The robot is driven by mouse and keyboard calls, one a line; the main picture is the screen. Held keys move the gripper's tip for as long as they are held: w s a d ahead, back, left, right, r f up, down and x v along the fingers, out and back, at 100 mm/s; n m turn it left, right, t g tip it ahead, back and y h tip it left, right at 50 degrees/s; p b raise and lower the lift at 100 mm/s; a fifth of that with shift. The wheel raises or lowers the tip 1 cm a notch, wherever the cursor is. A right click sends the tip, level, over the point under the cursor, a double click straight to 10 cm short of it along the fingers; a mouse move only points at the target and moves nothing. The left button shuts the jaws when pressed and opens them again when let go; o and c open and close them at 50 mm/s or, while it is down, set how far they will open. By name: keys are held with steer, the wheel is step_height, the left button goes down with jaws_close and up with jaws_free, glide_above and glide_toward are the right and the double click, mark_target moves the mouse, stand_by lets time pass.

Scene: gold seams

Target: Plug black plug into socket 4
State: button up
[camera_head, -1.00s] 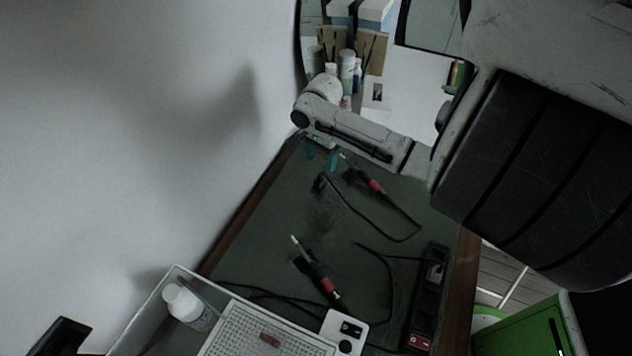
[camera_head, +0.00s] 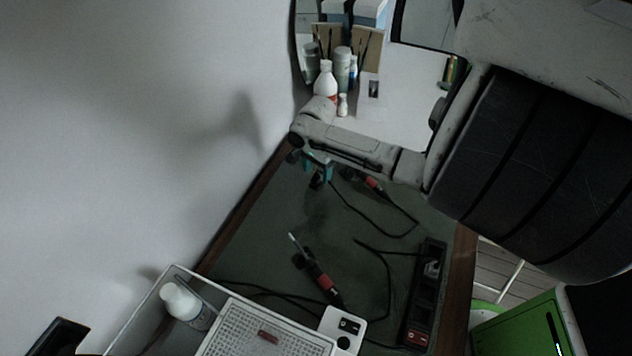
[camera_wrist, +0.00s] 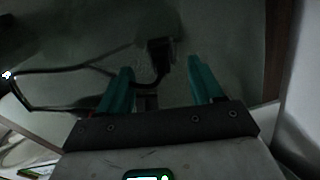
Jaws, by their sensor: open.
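The black plug (camera_head: 317,181) lies on the dark green mat at the far left of the table, with its cable running right. It also shows in the wrist view (camera_wrist: 158,50), just beyond and between the fingertips. My gripper (camera_head: 318,166) has teal fingers and is open above the plug; in the wrist view (camera_wrist: 160,66) the fingers stand apart on either side of the plug's line, with nothing clamped. The black power strip (camera_head: 428,290) lies along the right edge, with a red switch at its near end. A light plug-like piece sits in its upper part. Socket numbers are not readable.
A soldering iron with a red grip (camera_head: 317,275) and loose black cables lie mid-mat. A second iron (camera_head: 373,183) is partly under my arm. A white tray (camera_head: 140,315) is in front. Bottles (camera_head: 325,85) stand at the back; the wall is close on the left.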

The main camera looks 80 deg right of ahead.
mark_target(316, 176)
step_height(316, 176, down, 4)
steer(key=shift+w+a+f, duration=0.1)
steer(key=shift+w+f, duration=0.05)
stand_by(0.3)
steer(key=c, duration=1.1)
steer(key=shift+r, duration=0.7)
steer(key=s+a+r, duration=0.2)
steer(key=s+r, duration=0.1)
steer(key=r, duration=0.1)
steer(key=s+a+r, duration=0.3)
steer(key=s, duration=0.1)
steer(key=s+a+r, duration=0.3)
steer(key=s+r, duration=0.1)
steer(key=shift+s+a+r, duration=0.1)
steer(key=shift+a+r, duration=0.1)
steer(key=shift+r, duration=0.15)
